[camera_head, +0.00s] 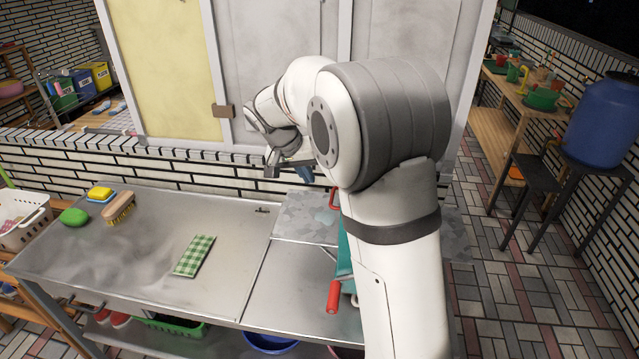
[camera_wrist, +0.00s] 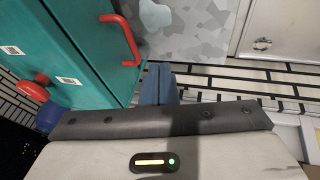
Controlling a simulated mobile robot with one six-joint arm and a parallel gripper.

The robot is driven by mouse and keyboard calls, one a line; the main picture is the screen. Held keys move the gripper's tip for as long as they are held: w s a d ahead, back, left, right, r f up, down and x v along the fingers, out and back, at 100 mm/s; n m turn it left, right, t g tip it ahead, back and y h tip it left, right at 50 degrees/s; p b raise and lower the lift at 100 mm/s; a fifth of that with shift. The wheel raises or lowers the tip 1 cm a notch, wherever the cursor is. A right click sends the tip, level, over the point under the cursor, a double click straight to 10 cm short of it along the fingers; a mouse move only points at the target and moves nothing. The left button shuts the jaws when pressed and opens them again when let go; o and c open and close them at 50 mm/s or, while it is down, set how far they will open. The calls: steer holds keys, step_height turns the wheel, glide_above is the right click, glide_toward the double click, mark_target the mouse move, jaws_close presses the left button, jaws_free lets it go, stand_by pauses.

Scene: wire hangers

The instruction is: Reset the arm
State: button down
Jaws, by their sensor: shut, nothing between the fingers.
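My arm reaches up through the middle of the head view and bends toward the wall behind the counter. My gripper (camera_head: 305,174) is small there and partly behind my arm. In the wrist view its blue-grey fingers (camera_wrist: 158,72) are together with nothing between them. They are close beside a teal cabinet-like object (camera_wrist: 65,45) with a red handle (camera_wrist: 124,38), seen from above. In the head view, my arm hides most of this teal object (camera_head: 345,250).
A metal counter (camera_head: 130,245) holds a green checked cloth (camera_head: 194,255), sponges (camera_head: 100,193) and a brush (camera_head: 119,208). A white basket (camera_head: 22,222) stands at left. A brick wall (camera_head: 200,160) runs behind.

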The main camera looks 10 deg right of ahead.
steer(key=v, duration=0.7)
steer(key=s+d+f+n+y, duration=0.1)
steer(key=s+f, duration=0.1)
steer(key=s, duration=0.7)
steer(key=s+d+f+n+y, duration=0.2)
steer(key=s, duration=0.8)
steer(key=s+d+f+n+y, duration=0.1)
steer(key=s+d+f+n, duration=0.1)
steer(key=s, duration=0.8)
steer(key=shift+s+f+t+y, duration=0.25)
steer(key=shift+f+t+y, duration=0.05)
steer(key=shift+t, duration=0.1)
steer(key=shift+a, duration=0.1)
